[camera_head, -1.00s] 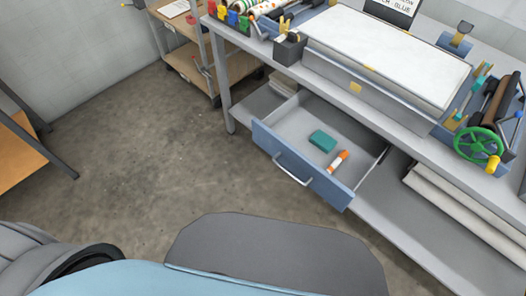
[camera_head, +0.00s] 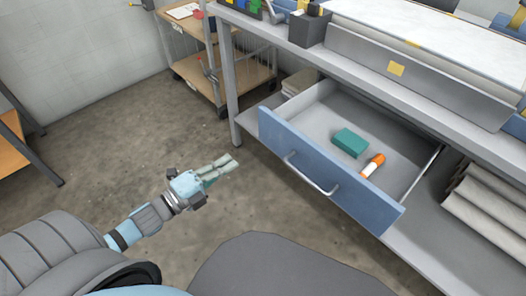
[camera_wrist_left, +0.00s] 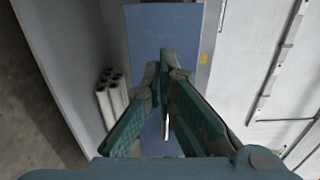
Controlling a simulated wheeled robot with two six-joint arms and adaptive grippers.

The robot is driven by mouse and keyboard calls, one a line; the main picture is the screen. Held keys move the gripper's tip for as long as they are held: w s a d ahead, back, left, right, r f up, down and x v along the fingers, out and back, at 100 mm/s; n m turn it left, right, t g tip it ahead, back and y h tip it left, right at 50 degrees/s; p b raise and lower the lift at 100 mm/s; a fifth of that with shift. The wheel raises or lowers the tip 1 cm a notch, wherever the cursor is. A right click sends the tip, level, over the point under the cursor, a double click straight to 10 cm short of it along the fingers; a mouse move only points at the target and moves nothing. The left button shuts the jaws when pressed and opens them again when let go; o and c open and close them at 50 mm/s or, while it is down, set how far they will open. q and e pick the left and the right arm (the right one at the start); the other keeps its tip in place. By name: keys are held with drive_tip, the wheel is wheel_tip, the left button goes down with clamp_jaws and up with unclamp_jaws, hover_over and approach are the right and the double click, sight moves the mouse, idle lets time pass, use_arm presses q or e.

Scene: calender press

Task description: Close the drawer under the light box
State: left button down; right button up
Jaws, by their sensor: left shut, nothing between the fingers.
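The drawer (camera_head: 345,195) under the light box (camera_head: 420,75) stands open, with its blue front and metal handle (camera_head: 310,175) facing me. A teal block (camera_head: 350,142) and an orange-and-white tube (camera_head: 372,166) lie inside. My left gripper (camera_head: 234,162) is shut and empty, in front of the drawer's left end and apart from it in the head view. In the left wrist view the blue drawer front (camera_wrist_left: 165,30) lies beyond my closed fingers (camera_wrist_left: 165,60), which hide part of it. My right gripper is not in view.
Rolls (camera_head: 490,200) lie on the lower shelf right of the drawer and show in the left wrist view (camera_wrist_left: 112,95). A bench leg (camera_head: 230,90) stands left of the drawer. A wooden cart (camera_head: 225,85) stands behind. The floor (camera_head: 130,150) in front is clear.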

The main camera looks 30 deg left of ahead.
use_arm(q)
drive_tip(key=w, duration=0.1)
drive_tip(key=p, duration=0.2)
approach(270, 135)
drive_tip(key=x, duration=0.7)
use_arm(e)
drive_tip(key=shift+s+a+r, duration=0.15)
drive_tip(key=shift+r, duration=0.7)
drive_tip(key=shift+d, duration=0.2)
